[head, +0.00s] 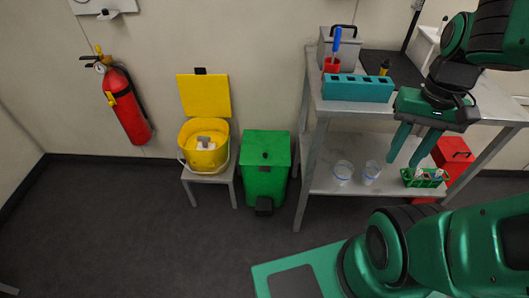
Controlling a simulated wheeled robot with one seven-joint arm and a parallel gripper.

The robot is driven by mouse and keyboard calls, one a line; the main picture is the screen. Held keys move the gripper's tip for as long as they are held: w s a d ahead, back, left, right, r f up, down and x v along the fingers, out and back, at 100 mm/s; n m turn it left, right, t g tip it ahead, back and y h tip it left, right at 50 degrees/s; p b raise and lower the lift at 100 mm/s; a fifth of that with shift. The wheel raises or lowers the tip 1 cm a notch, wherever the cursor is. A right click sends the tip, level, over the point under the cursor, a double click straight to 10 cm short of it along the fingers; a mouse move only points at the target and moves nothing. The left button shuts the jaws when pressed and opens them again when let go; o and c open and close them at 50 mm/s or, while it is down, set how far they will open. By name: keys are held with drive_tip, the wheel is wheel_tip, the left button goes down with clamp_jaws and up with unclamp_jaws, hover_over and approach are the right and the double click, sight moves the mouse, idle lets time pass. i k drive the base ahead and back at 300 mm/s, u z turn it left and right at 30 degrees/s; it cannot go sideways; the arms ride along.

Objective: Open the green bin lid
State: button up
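The green bin (263,186) stands on the floor between a small stool and a metal shelf unit. A dark pedal sits at the bin's front foot. My gripper (403,162) hangs at the right, in front of the shelf unit, with its two green fingers pointing down and spread apart. It is open with nothing between the fingers. It is well to the right of the bin and touches neither the bin nor its lid.
A yellow bucket (204,158) with its lid up stands on a grey stool (225,177) left of the bin. The metal shelf (325,185) holds beakers and a green tube rack (425,178). A fire extinguisher (126,104) hangs on the wall. The floor before the bin is clear.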

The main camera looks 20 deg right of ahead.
sight(266, 150)
drive_tip(key=i, duration=0.95)
